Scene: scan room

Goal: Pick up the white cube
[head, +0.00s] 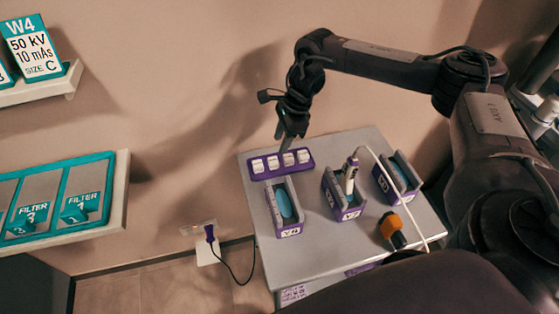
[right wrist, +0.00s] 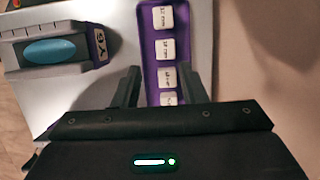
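Several small white cubes with printed labels sit in a row in a purple tray (head: 282,170) at the back of the grey table; the leftmost is a white cube (head: 257,165). My right gripper (head: 285,138) points down just above and behind the row. In the right wrist view the gripper (right wrist: 168,72) is open. Its two dark fingers stand on either side of the purple tray (right wrist: 151,62), with a white cube (right wrist: 168,78) between them and nothing gripped. The nearest cube is partly hidden by the gripper body. My left gripper is not in view.
Purple-and-grey holders stand in front of the tray: one with a blue oval (head: 284,203), one with a corded probe (head: 350,175), and another (head: 398,178) at right. An orange-and-black object (head: 391,229) lies near a white cable. A wall shelf (head: 122,195) is at left.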

